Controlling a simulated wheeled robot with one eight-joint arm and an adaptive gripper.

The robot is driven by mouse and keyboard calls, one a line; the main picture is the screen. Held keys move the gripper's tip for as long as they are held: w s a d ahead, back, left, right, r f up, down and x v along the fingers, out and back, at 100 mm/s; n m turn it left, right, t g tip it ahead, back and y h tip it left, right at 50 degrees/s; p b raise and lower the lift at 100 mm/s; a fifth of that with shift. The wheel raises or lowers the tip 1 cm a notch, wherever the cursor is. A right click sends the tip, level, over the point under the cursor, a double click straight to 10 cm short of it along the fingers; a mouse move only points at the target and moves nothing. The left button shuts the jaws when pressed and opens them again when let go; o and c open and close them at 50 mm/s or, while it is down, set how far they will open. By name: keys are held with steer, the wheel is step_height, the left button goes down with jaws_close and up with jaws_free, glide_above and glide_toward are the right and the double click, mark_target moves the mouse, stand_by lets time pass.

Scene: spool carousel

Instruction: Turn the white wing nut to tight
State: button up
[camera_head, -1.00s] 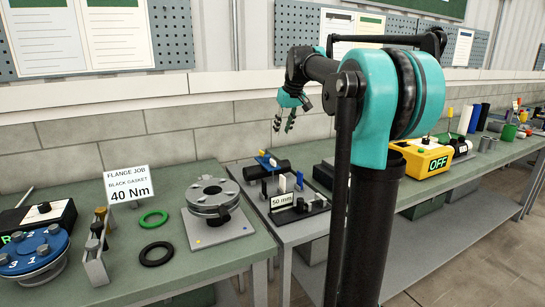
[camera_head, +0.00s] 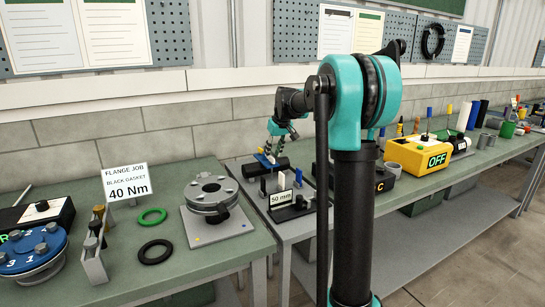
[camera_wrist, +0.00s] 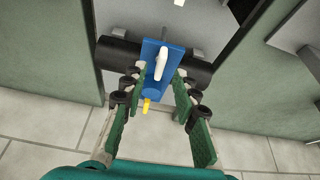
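The white wing nut (camera_wrist: 161,63) sits on a blue clamp block (camera_wrist: 153,51) in the wrist view. The block lies across a black pipe (camera_wrist: 117,52). In the head view the blue block (camera_head: 265,160) and pipe (camera_head: 265,168) are at the left end of the middle bench, and the wing nut is too small to tell. My gripper (camera_wrist: 157,82) is open, its green-padded fingers to the left and right of the nut's line in the wrist view, with nothing between them. In the head view my gripper (camera_head: 277,146) is just above the block. Contact with the nut does not show.
A stand with a "50 mm" card (camera_head: 282,199) stands in front of the pipe. A flange on a plate (camera_head: 216,210) is on the left bench. A yellow box reading OFF (camera_head: 420,155) stands to the right. The benches have a gap between them.

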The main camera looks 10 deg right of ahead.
mark_target(272, 160)
steer(key=shift+x, duration=1.25)
steer(key=shift+c, duration=0.4)
jaws_close()
